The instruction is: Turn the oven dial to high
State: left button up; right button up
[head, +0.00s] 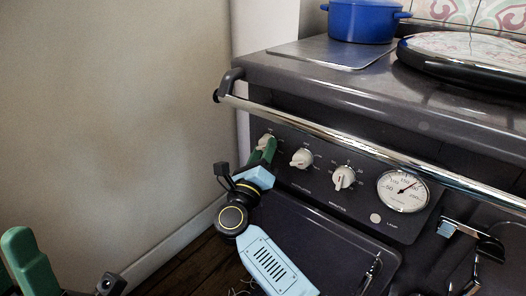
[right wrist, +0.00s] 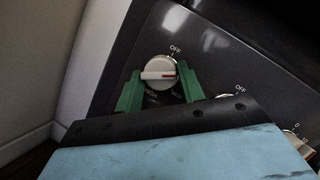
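The oven dial (head: 265,142) is the leftmost pale knob on the dark stove's front panel, partly hidden by my right gripper (head: 268,152). In the right wrist view the dial (right wrist: 158,73) shows its bar lying level, with a red mark at the right end. "OFF" is printed above it and "HIGH" at its lower left. The green fingers of my right gripper (right wrist: 160,84) stand at either side of the dial, close against its edges, and appear shut on it. My left gripper (head: 28,262) shows only partly at the lower left, well away from the stove; its opening is hidden.
To the right are a second knob (head: 302,158), a timer knob (head: 343,178) and a round gauge (head: 403,190). A chrome rail (head: 370,150) runs above the panel. A blue pot (head: 362,20) stands on top. A bare wall (head: 120,110) is at left.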

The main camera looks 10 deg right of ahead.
jog(key=c, duration=0.3)
jog(key=shift+m, duration=0.3)
jog(key=m+h, duration=0.2)
jog(key=m, duration=0.1)
jog(key=m+g+h, duration=0.1)
jog(key=m+h, duration=0.1)
jog(key=m, duration=0.2)
jog(key=shift+w+a+f+g, duration=0.1)
jog(key=shift+g, duration=0.2)
jog(key=o, duration=0.9)
